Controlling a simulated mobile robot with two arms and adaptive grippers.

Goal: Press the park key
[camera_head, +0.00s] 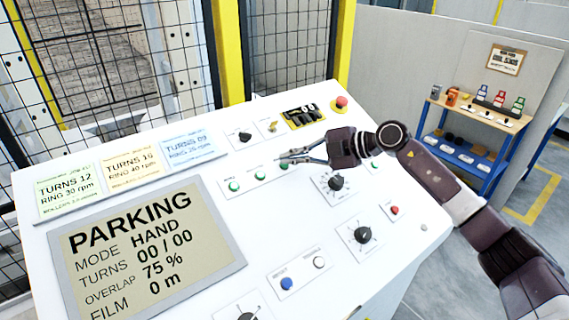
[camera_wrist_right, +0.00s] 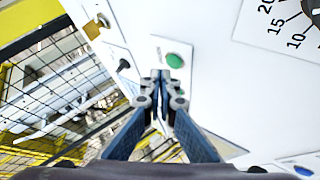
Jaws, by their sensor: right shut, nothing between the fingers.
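The white control panel (camera_head: 330,235) carries a row of green keys: a left one (camera_head: 234,187), a middle one (camera_head: 260,174) and a right one (camera_head: 284,165). Their labels are too small to read, so I cannot tell which is the park key. My right gripper (camera_head: 284,157) is shut and empty, its tips over the right green key. In the right wrist view the shut fingertips (camera_wrist_right: 161,78) are right beside a green key (camera_wrist_right: 174,60); I cannot tell whether they touch the panel. The large display (camera_head: 145,250) reads PARKING, MODE HAND, TURNS 00 / 00. My left gripper is not in view.
A red button (camera_head: 341,102), a black knob (camera_head: 336,183), another knob (camera_head: 362,235) and a blue button (camera_head: 286,283) are on the panel. Mesh fencing with yellow posts (camera_head: 227,60) stands behind it. A blue shelf table (camera_head: 468,150) stands at the right.

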